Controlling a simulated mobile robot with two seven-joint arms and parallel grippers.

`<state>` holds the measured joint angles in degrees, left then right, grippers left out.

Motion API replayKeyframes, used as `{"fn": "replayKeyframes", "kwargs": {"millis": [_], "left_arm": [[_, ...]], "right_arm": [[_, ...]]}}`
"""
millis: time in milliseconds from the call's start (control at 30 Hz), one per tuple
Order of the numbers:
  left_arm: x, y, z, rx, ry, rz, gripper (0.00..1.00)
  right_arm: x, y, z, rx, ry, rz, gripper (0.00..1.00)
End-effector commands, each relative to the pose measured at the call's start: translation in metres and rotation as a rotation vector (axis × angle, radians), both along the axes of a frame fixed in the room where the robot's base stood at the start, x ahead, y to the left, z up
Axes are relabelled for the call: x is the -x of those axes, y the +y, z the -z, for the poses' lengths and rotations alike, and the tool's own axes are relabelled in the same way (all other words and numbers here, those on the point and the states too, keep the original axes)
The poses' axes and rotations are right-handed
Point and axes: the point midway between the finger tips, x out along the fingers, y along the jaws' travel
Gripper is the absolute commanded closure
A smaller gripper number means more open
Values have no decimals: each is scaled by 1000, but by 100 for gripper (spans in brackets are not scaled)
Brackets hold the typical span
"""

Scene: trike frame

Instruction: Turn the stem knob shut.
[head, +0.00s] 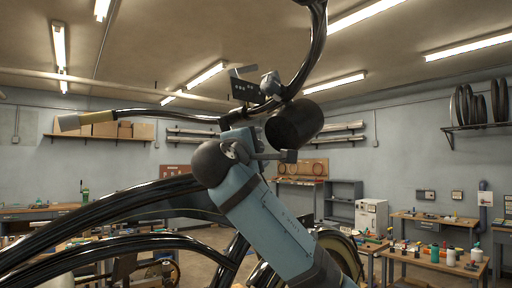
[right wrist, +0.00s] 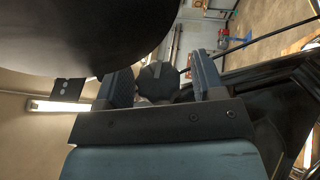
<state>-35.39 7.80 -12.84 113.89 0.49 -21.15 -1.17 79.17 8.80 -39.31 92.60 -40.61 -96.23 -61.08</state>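The stem knob (right wrist: 158,80) is a dark, lobed, round knob in the right wrist view. It lies between the two blue-grey fingers of my right gripper (right wrist: 162,72), which are apart. A gap shows beside the right finger; whether the left finger touches the knob I cannot tell. In the head view my right arm reaches up from the bottom to the stem area below the handlebar (head: 307,62), and its wrist hides the knob there. My left gripper is in neither view.
A black cylindrical lamp (head: 294,123) sits just right of the stem and looms close over the gripper in the wrist view (right wrist: 85,35). A dark bracket (head: 245,90) is above. Glossy black frame tubes (head: 100,208) run to the left. Workbenches (head: 435,262) stand behind.

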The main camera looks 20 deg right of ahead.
Motion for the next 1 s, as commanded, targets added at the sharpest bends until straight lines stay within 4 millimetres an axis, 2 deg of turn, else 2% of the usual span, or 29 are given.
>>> {"fn": "replayKeyframes", "kwargs": {"millis": [33, 200, 567, 767, 1000], "left_arm": [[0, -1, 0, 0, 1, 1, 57], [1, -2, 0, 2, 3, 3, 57], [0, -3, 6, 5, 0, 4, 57], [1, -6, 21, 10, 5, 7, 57], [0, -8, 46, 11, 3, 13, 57]], "right_arm": [[0, 0, 0, 0, 0, 0, 47], [0, 0, 0, 0, 0, 0, 86], [0, 0, 2, 36, -18, -1, 87], [0, 0, 5, 131, -68, -7, 87], [0, 0, 6, 318, -162, -19, 87]]}}
